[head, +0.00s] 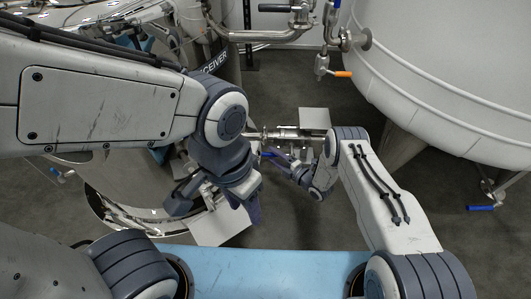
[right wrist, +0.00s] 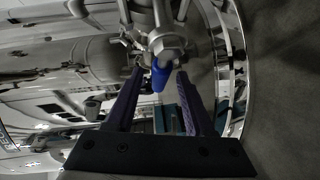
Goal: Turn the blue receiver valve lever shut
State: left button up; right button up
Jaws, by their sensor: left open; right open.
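The blue receiver valve lever (right wrist: 160,78) shows end-on in the right wrist view, below a metal valve body (right wrist: 168,42). It lies between the tips of the two purple fingers of my right gripper (right wrist: 159,84), with gaps visible on both sides. In the head view a small piece of the blue lever (head: 267,154) shows by the tips of my right gripper (head: 277,157). The rest is hidden by the arms. My left gripper (head: 250,208) is open, lower and left of the right one, pointing down and apart from the lever.
The polished receiver tank (head: 130,190) stands at left, its label partly hidden. A large pale tank (head: 440,60) fills the upper right, with an orange lever (head: 342,74) and another blue lever (head: 481,208) on its pipes. Dark floor (head: 300,225) is clear between.

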jog(key=b+x, duration=0.1)
jog(key=x, duration=0.3)
jog(key=shift+w+a+b, duration=0.25)
jog(key=shift+b, duration=0.15)
jog(key=shift+c, duration=0.3)
grip_shut()
jog(key=shift+s, duration=0.1)
dwell(0.7)
